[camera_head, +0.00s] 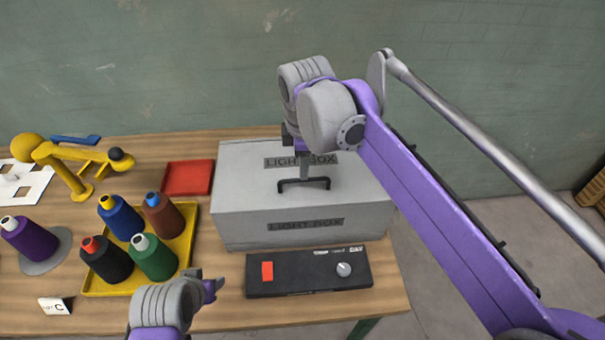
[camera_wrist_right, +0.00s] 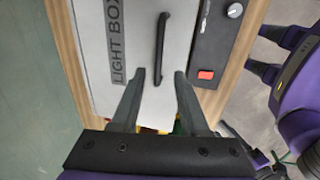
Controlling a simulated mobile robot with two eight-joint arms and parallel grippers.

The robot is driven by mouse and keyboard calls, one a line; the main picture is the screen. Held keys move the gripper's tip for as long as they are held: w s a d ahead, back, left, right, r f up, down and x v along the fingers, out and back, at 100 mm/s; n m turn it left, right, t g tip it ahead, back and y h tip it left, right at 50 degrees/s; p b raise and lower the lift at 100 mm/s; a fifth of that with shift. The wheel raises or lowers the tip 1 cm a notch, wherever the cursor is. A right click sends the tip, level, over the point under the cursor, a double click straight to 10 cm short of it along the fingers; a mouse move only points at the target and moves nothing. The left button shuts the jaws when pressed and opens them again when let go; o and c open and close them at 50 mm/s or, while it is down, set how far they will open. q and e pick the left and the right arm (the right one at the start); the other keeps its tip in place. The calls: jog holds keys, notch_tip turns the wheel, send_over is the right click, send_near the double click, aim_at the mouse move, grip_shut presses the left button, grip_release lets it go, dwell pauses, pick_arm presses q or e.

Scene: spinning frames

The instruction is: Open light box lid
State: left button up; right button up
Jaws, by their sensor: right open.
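The grey light box (camera_head: 310,219) stands closed on the wooden table, with "LIGHT BOX" labels on its top and front. A dark bar handle (camera_head: 303,182) lies along its lid; it also shows in the right wrist view (camera_wrist_right: 161,48). My right gripper (camera_head: 303,166) points down at the handle from above. In the right wrist view its open fingers (camera_wrist_right: 160,74) show one on either side of the handle's lower end; contact or depth cannot be judged. My left gripper (camera_head: 209,287) is low, left of the control panel; its jaws are unclear.
A black control panel (camera_head: 308,271) with a red switch and knob sits in front of the box. To the left are a yellow tray (camera_head: 101,289) with several thread cones, a red square (camera_head: 187,177) and a yellow jointed figure (camera_head: 60,165). The table ends just right of the box.

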send_over(302, 192)
notch_tip(302, 192, down, 6)
jog(key=shift+r, duration=0.1)
grip_shut()
dwell(1.4)
